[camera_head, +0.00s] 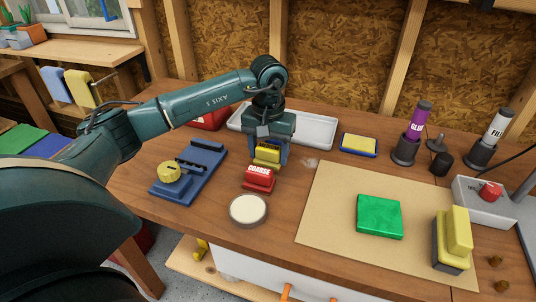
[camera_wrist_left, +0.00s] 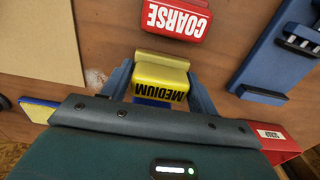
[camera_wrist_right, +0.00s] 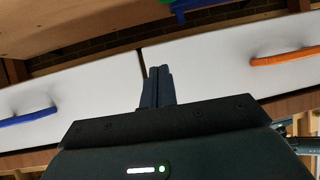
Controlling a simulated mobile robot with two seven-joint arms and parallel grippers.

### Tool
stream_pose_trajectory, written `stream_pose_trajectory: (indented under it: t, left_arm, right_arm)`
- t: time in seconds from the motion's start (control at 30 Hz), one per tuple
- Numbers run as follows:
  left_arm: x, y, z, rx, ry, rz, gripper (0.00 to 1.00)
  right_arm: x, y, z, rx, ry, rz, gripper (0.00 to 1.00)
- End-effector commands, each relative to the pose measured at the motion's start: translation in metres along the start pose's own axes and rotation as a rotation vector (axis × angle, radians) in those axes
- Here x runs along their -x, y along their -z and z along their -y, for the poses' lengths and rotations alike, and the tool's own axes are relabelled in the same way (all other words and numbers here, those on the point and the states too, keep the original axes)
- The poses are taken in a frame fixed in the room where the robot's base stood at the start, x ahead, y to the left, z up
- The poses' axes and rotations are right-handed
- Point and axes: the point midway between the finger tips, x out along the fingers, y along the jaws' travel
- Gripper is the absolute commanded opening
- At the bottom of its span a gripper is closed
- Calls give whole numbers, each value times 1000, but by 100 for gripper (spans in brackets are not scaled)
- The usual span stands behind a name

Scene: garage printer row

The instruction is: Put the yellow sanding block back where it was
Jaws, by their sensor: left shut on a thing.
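The yellow sanding block (camera_head: 267,153), marked MEDIUM in the left wrist view (camera_wrist_left: 161,82), is between the fingers of my left gripper (camera_head: 268,160). That gripper is shut on it, pointing down just behind the red COARSE block (camera_head: 259,177). Whether the yellow block touches the tabletop is not clear. The red block also shows in the left wrist view (camera_wrist_left: 178,18), a small gap from the yellow one. My right gripper (camera_wrist_right: 158,88) is shut and empty, in front of white drawer fronts with blue and orange handles.
A blue rack (camera_head: 205,163) stands left, a round pale-topped tin (camera_head: 248,210) in front. A white tray (camera_head: 318,130) lies behind. A tan sheet (camera_head: 325,215) at right bears a green block (camera_head: 380,216) and a yellow-and-dark block (camera_head: 453,238). A yellow-and-blue pad (camera_head: 359,144) lies behind it.

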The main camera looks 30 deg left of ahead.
Motion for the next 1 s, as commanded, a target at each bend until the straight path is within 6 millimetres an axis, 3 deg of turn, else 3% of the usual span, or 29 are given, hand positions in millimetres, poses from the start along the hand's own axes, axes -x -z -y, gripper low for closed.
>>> stream_pose_trajectory:
  t: [0.1,0.47,0.5,0.7,1.0]
  left_arm:
    - [-14,0,0,0,1,2,41]
    - [-20,0,0,0,1,0,41]
    - [-19,0,0,0,1,0,62]
    - [-18,0,0,0,1,0,78]
    - [-16,0,0,0,1,0,81]
  right_arm:
    - [0,0,0,-3,-2,5,0]
    - [-3,-4,1,-14,-3,4,0]
    - [-2,-2,1,-15,-2,2,0]
    - [-1,2,1,-15,-2,-7,0]
    - [0,7,1,-13,-2,-13,0]
